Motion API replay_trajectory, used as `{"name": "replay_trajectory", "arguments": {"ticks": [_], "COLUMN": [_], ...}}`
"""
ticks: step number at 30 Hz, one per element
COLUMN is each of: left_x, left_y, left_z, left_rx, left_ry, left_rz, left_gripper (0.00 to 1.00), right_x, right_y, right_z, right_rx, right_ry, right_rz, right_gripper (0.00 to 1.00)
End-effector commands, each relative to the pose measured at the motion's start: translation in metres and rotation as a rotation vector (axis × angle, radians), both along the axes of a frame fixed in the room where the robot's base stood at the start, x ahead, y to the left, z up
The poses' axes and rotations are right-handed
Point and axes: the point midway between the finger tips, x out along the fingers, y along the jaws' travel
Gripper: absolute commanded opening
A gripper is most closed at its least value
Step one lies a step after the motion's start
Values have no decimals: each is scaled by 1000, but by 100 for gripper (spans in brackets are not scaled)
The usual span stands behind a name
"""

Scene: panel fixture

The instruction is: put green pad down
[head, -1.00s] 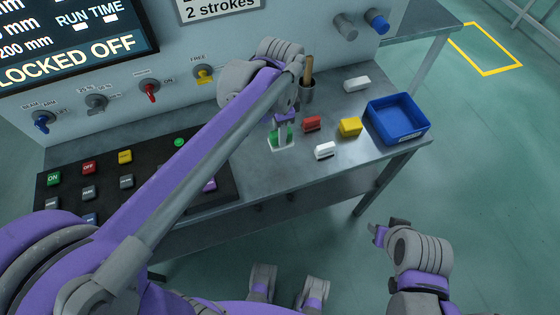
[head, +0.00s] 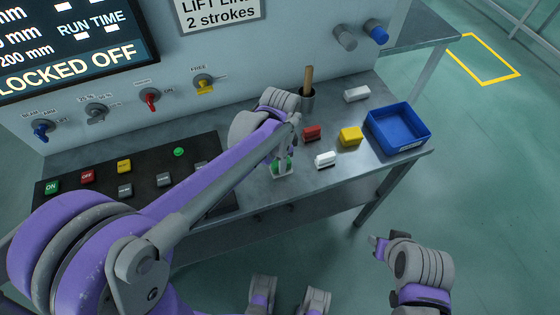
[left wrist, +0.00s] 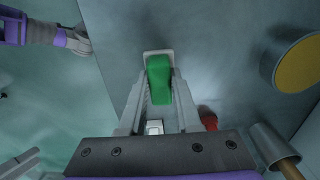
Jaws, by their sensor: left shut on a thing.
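The green pad (head: 282,166), with a white part under it, is between the fingertips of my left gripper (head: 282,158). It is over the front part of the grey table (head: 255,190), near the front edge. In the left wrist view the green pad (left wrist: 160,80) lies along the tips of the shut left gripper (left wrist: 158,92), with white showing at its far end. I cannot tell whether the pad touches the table. My right gripper (head: 378,246) hangs off the table at lower right, with nothing visible in it; its opening is unclear.
A blue bin (head: 408,138) is at the table's right end. A cup (head: 307,104) with a wooden handle stands behind. A button panel (head: 145,170) lies left.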

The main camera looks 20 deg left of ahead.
Motion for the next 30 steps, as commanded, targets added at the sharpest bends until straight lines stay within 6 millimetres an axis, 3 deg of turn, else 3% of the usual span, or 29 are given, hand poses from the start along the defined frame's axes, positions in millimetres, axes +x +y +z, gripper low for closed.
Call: {"name": "replay_trajectory", "arguments": {"ticks": [4,5,9,21,30], "left_x": [0,0,-1,-1,-4], "left_y": [0,0,0,0,-3], "left_z": [-1,-1,-1,-4,55], "left_rx": [0,-1,0,0,0], "left_ry": [0,1,0,0,0], "left_rz": [0,0,0,0,0], "left_gripper": [0,37,62,62,62], "right_x": [0,0,0,-1,0], "right_y": [0,0,0,0,0], "right_z": [0,0,0,-5,3], "right_rx": [0,0,0,0,0], "right_ry": [0,0,0,2,-1], "right_rz": [0,0,0,0,0], "right_gripper": [45,45,45,45,45]}}
